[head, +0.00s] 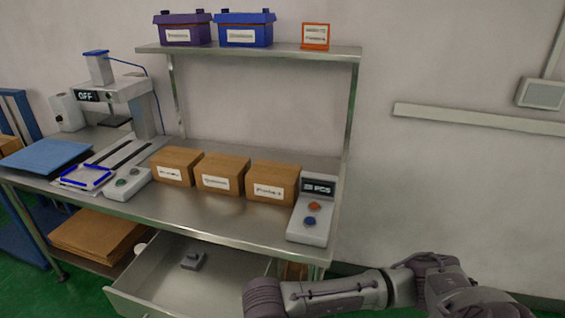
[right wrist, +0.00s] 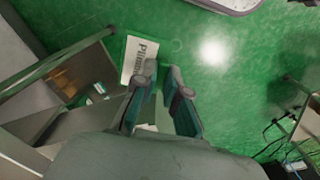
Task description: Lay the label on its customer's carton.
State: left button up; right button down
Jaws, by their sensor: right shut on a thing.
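A white label (right wrist: 137,60) with black text starting "Plum" is at the fingertips of my right gripper (right wrist: 160,72) in the right wrist view. The gripper is shut on it, above the green floor. Three brown cartons stand in a row on the steel bench in the head view: a left one (head: 182,161), a middle one (head: 228,167) and a right one (head: 279,175). Each has a white name tag on its front. The right carton's tag seems to read "Plume"; the others are too small to read surely. My right gripper is outside the head view, and my left gripper shows in neither view.
A control box (head: 312,226) with a display and two buttons stands right of the cartons. An open drawer (head: 165,300) juts out below the bench top (head: 205,215). A press (head: 125,88) reading OFF stands at left. Purple (head: 176,22) and blue (head: 262,36) bins are on the shelf.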

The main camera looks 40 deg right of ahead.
aim_at(274, 171)
jog(key=l+u, duration=0.15)
jog(key=l, duration=0.3)
jog(key=k+l+u, duration=0.15)
jog(key=l, duration=0.3)
jog(key=k+l+u, duration=0.15)
jog(key=l, duration=0.3)
jog(key=l+u, duration=0.1)
jog(key=l, duration=0.35)
jog(key=k+l+u, duration=0.15)
jog(key=l, duration=0.25)
jog(key=k, duration=0.05)
